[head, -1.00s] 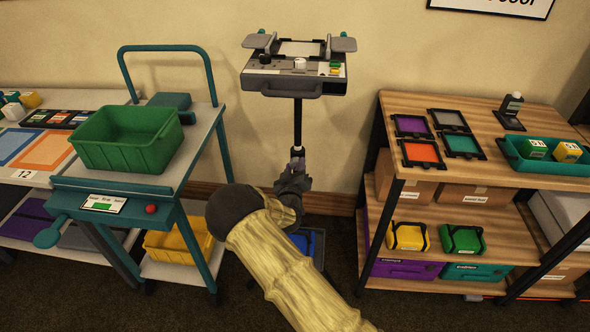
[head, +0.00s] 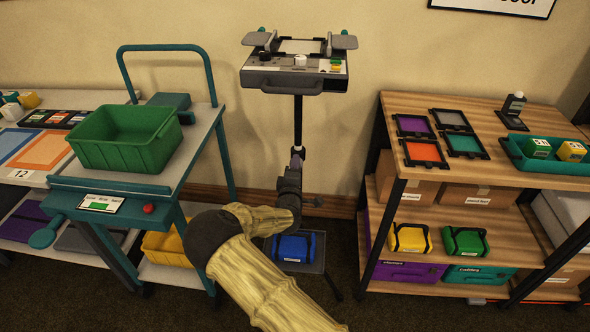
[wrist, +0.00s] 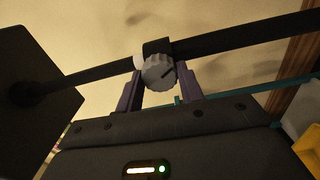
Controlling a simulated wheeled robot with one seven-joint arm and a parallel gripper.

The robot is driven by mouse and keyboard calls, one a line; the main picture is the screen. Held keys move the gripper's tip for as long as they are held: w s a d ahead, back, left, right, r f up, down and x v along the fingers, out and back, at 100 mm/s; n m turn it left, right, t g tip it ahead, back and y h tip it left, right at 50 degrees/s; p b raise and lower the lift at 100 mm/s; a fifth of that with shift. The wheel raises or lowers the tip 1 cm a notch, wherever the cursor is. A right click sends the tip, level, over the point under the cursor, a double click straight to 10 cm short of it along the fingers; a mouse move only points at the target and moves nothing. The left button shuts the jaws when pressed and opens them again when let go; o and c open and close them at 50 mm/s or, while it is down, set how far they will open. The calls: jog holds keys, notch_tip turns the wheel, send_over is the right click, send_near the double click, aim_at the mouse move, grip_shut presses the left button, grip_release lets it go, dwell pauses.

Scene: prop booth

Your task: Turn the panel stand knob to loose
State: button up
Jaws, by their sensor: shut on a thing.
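The panel stand is a grey panel (head: 294,84) on a thin black pole (head: 298,122) in front of the wall. In the wrist view its knob (wrist: 158,74) is a pale grey, ridged disc with a dark line slanting across its face, set at a black collar on the pole (wrist: 222,40). My gripper (head: 297,154) is at the pole below the panel. In the wrist view the two purple fingers of my gripper (wrist: 159,88) stand on either side of the knob and are shut on it. No loose or tight marking is readable.
A teal cart (head: 200,140) with a green bin (head: 125,150) stands left. A wooden shelf (head: 455,185) with coloured trays stands right. A low stand with a blue case (head: 293,248) is under the pole. The wall (head: 240,120) is close behind.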

jog(key=shift+f+n, duration=0.1)
jog(key=shift+n, duration=1.1)
jog(key=o, duration=1)
jog(key=shift+s, duration=0.1)
jog(key=s, duration=1.7)
jog(key=shift+s+a, duration=0.15)
jog(key=shift+a, duration=0.15)
